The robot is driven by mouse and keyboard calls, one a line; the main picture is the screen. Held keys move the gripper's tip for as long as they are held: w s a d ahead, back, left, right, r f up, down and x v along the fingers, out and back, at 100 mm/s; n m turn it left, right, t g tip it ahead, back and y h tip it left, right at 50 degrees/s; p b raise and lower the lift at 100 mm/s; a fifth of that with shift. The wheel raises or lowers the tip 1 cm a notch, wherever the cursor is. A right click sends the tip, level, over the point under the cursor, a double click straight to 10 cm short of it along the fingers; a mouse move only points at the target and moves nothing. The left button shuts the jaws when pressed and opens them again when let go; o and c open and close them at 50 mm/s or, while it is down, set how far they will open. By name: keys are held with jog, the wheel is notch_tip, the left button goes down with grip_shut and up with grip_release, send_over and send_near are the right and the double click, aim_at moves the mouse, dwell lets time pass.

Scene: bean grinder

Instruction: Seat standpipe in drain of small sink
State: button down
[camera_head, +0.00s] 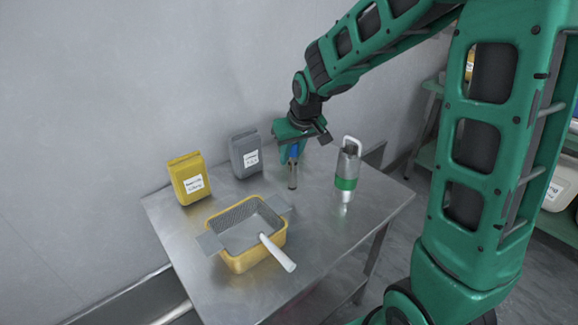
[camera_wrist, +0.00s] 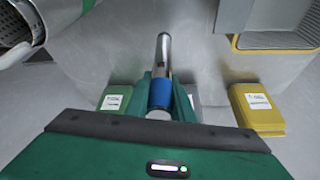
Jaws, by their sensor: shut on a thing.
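A slim metal tube with a blue band, which looks like the standpipe (camera_head: 292,178), is held upright by my gripper (camera_head: 294,150). My gripper is shut on its blue part. The tube's bare metal end points down, over or close to the steel table; I cannot tell whether it touches. In the wrist view the standpipe (camera_wrist: 163,55) sticks out between the fingers of my gripper (camera_wrist: 161,95). I cannot make out a small sink or its drain in either view.
The table's front right is clear.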

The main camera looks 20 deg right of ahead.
jog(key=shift+f, duration=1.85)
jog(key=shift+f, duration=0.1)
jog(key=c, duration=1.5)
grip_release()
jog(key=shift+c, duration=0.2)
